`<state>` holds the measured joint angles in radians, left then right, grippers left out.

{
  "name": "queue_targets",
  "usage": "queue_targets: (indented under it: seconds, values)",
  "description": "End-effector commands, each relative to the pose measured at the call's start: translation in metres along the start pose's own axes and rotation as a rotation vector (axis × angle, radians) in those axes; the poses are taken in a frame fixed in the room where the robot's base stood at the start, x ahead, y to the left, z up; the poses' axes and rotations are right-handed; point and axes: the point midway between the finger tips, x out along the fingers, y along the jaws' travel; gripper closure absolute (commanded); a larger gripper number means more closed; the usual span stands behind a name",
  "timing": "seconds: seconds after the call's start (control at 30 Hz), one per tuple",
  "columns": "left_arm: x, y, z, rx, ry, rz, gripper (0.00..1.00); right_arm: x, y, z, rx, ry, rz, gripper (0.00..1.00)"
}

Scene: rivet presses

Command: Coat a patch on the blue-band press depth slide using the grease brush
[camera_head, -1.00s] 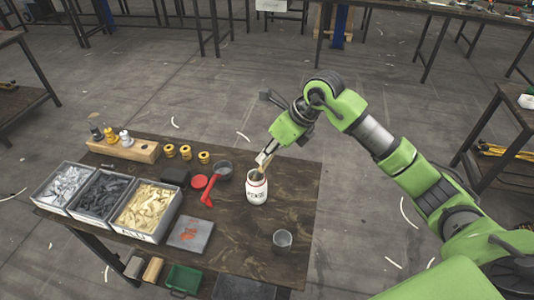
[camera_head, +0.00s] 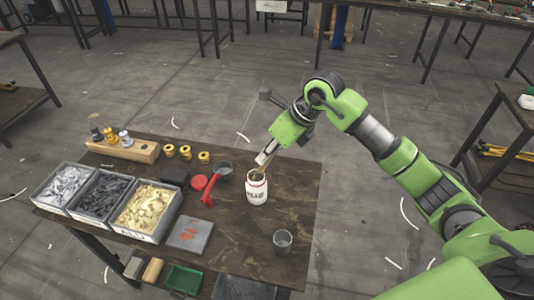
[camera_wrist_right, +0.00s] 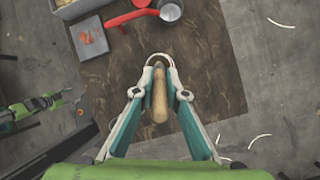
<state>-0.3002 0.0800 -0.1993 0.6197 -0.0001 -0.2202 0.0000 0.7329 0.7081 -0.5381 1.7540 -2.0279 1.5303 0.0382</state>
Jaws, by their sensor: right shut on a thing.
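My right gripper (camera_head: 265,158) is over the white grease jar (camera_head: 257,190), whose label shows dark lettering. In the right wrist view its two fingers (camera_wrist_right: 160,85) are shut on the wooden handle of the grease brush (camera_wrist_right: 160,98). The brush's lower end is at the jar's open mouth, and its bristles are hidden. The jar's pale rim (camera_wrist_right: 158,57) shows just beyond the fingertips. The blue-band press and its depth slide are not in view. A green arm part at the left of the wrist view looks like my left arm; its jaws are too small to read.
Bins of parts (camera_head: 143,212) stand further left. A grey metal cup (camera_head: 283,242) stands in front of the jar.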

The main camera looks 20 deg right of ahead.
Motion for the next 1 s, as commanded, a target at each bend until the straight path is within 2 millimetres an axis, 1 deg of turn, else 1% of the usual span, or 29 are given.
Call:
queue_targets:
  seconds: [0.07, 0.23, 1.0]
  values:
    - [0.0, 0.0, 0.0, 0.0, 0.0, 0.0, 0.45, 0.002, 0.0, -0.003, 0.001, 0.008, 0.002, 1.0]
    - [-0.004, 0.0, 0.0, 0.0, 0.0, 0.0, 0.45, -0.004, 0.001, 0.001, 0.001, 0.008, 0.001, 1.0]
    - [-0.04, 0.0, -0.004, 0.001, 0.001, 0.001, 0.45, -0.06, 0.009, 0.03, 0.0, 0.002, 0.0, 1.0]
